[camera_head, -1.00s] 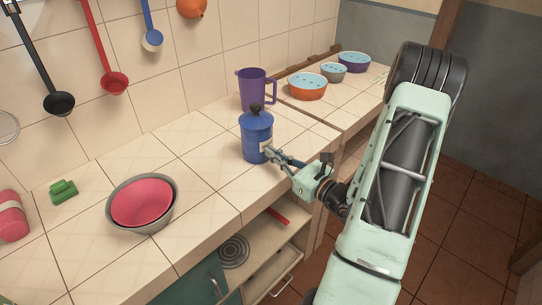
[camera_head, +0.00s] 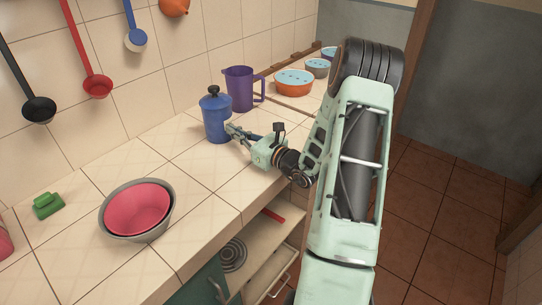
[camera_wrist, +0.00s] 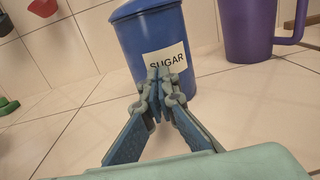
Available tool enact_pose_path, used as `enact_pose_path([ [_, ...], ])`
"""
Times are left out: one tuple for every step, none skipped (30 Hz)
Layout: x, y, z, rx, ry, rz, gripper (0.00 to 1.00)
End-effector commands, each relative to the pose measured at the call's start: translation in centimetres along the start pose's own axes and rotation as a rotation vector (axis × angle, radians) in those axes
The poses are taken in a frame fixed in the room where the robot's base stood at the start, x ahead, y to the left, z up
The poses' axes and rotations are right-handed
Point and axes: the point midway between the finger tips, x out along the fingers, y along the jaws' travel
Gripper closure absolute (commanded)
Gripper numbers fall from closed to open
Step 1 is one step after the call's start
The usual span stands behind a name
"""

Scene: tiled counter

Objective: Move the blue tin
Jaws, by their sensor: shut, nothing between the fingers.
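The blue tin (camera_head: 216,116) stands upright on the tiled counter, with a lid and a dark knob in the head view. In the wrist view the blue tin (camera_wrist: 150,35) shows a white label reading SUGAR. My gripper (camera_head: 231,130) is at the tin's front right side. In the wrist view my gripper (camera_wrist: 158,75) has its fingertips together in front of the label, with nothing between them. The fingertips overlap the label's lower edge; I cannot tell whether they touch the tin.
A purple jug (camera_head: 240,89) stands just behind and right of the tin; it also shows in the wrist view (camera_wrist: 250,30). Bowls, including an orange one (camera_head: 293,82), stand farther back. Pink and grey nested bowls (camera_head: 137,209) sit at front left. Counter between them and the tin is clear.

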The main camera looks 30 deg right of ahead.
Motion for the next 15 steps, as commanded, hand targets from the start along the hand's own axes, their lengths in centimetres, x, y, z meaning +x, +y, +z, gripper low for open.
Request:
enact_pose_path([
  [1.8, 0.2, -0.3, -0.001, -0.003, 0.006, 1.00],
  [2.7, 0.2, -0.3, -0.002, -0.003, 0.005, 1.00],
  [3.9, 0.2, -0.3, -0.003, -0.003, 0.006, 1.00],
  [4.7, 0.2, -0.3, -0.003, -0.003, 0.004, 1.00],
  [5.6, 0.2, -0.3, -0.002, -0.004, 0.006, 1.00],
  [6.6, 0.2, -0.3, -0.001, -0.003, 0.004, 1.00],
  [7.3, 0.1, -0.3, -0.002, -0.003, 0.003, 1.00],
  [7.9, 0.2, -0.3, -0.002, -0.001, 0.004, 1.00],
  [8.6, 0.1, -0.2, -0.002, -0.002, 0.003, 1.00],
  [9.0, 0.1, -0.2, -0.001, -0.001, 0.003, 1.00],
  [9.4, 0.1, -0.2, 0.000, -0.001, 0.002, 1.00],
  [9.8, 0.1, -0.1, 0.001, -0.001, 0.002, 1.00],
  [10.0, 0.1, -0.1, 0.002, -0.001, 0.002, 1.00],
  [10.1, 0.1, -0.1, 0.002, -0.001, 0.001, 1.00],
  [10.2, 0.1, 0.0, 0.002, 0.000, 0.001, 1.00],
])
